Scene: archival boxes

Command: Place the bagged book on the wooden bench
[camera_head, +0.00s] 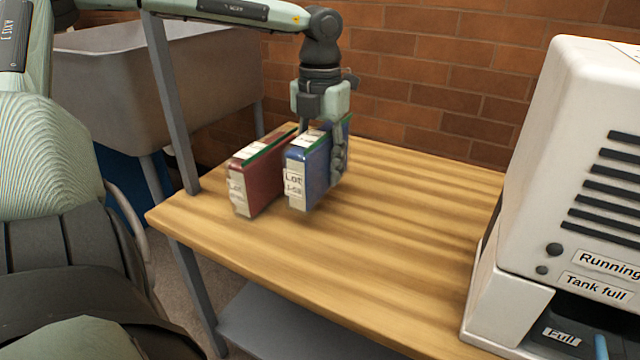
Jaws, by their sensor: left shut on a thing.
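A blue book (309,174) with a white "LOT" label on its spine is upright over the wooden bench (380,240). I cannot clearly make out a bag around it. My left gripper (321,140) reaches down from above and is shut on the blue book, with one finger on each side. The book's lower edge is at or very near the bench top; I cannot tell whether it touches. A red book (262,180) with a pale label stands upright just to its left. My right gripper is not in view.
A white machine (560,150) with dark vents and "Running" and "Tank full" labels stands at the right. A grey metal basin (150,80) is at the back left. A brick wall (430,75) is behind. The bench's middle and front are clear.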

